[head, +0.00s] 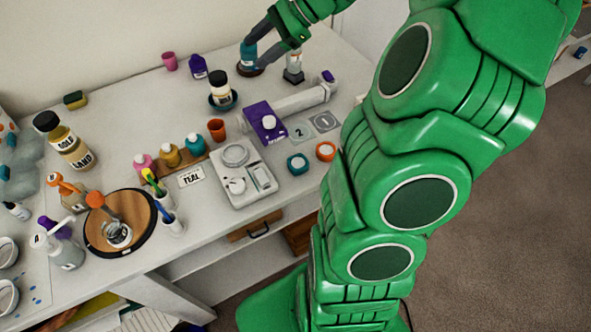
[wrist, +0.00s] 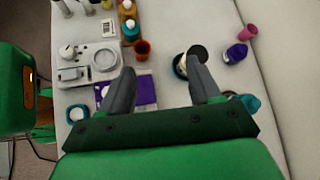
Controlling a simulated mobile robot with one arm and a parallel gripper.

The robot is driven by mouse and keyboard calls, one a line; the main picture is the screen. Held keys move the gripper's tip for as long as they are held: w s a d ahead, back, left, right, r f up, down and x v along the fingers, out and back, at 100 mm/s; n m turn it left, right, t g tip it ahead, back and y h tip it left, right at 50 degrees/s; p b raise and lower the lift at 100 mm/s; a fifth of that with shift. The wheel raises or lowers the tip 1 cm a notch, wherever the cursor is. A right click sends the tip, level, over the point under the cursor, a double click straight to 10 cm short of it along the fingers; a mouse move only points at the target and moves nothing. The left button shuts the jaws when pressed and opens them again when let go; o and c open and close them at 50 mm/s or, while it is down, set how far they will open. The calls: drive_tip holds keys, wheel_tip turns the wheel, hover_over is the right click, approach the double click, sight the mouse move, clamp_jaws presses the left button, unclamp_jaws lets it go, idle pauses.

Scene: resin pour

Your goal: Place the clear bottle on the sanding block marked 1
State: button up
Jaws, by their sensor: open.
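A small pale bottle (head: 293,67), seemingly the clear bottle, stands towards the back of the table, close below my gripper (head: 257,53) in the head view. Block 1 and the pale bottle cannot be made out in the wrist view.
A teal bottle (head: 249,54) on a dark dish is close to the fingers. A black-capped bottle (head: 219,88) stands on a teal dish nearby. A purple box (head: 265,122) and a long grey device (head: 301,98) lie between there and the blocks. Tape rolls (head: 326,151) lie in front.

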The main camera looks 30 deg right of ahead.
drive_tip(key=s+a+n+g+h, duration=0.4)
drive_tip(key=s+a+n, duration=0.5)
drive_tip(key=s+a, duration=0.5)
drive_tip(key=s+d+f+n+h, duration=0.1)
drive_tip(key=s+n+h, duration=0.1)
drive_tip(key=s, duration=0.4)
drive_tip(key=s+d+f+n+h, duration=0.1)
drive_tip(key=s+n+h, duration=0.1)
drive_tip(key=s, duration=0.5)
drive_tip(key=s+d+f+n+g+h, duration=0.1)
drive_tip(key=s+d+n, duration=0.1)
drive_tip(key=s+n, duration=0.2)
drive_tip(key=shift+s+f+h, duration=0.4)
drive_tip(key=shift+s, duration=0.85)
